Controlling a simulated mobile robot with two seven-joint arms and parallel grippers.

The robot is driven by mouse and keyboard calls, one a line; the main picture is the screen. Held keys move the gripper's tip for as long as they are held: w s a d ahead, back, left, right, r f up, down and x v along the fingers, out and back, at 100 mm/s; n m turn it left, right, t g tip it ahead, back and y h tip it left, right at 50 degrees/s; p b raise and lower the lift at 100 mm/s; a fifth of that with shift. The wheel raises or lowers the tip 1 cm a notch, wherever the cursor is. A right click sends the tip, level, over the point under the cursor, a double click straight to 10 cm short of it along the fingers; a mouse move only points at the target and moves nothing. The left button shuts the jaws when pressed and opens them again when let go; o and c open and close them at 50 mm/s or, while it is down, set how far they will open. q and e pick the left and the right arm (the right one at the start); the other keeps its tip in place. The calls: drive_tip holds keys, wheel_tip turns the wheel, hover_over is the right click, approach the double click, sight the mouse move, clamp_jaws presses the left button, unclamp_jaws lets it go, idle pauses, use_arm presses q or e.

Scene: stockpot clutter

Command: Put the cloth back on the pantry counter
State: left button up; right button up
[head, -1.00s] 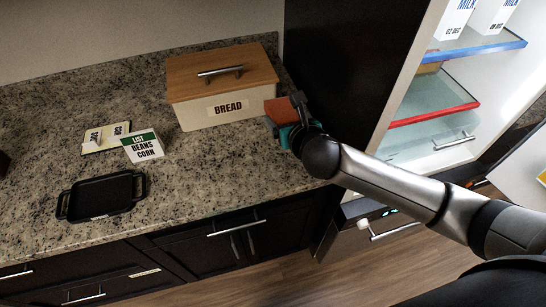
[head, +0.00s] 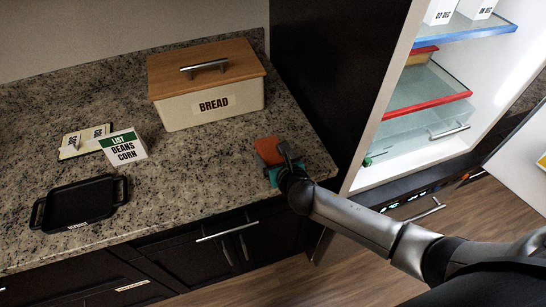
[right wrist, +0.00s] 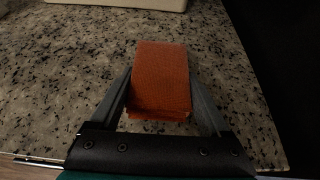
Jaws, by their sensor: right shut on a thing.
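An orange-red folded cloth (head: 268,151) is at my right gripper (head: 282,160), over the right end of the granite counter (head: 200,190). In the right wrist view the cloth (right wrist: 161,80) lies between the two fingers (right wrist: 160,104), which are shut on its sides. The counter shows close beneath it; I cannot tell whether the cloth touches the surface. My left gripper is not in view.
A bread box (head: 208,85) with a wooden lid stands behind the cloth. An open fridge (head: 425,100) is at right. Counter between is clear.

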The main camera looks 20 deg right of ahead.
drive_tip(key=shift+f, duration=0.15)
drive_tip(key=o, duration=1.1)
drive_tip(key=shift+r, duration=0.25)
drive_tip(key=p+v, duration=0.2)
drive_tip(key=v, duration=1)
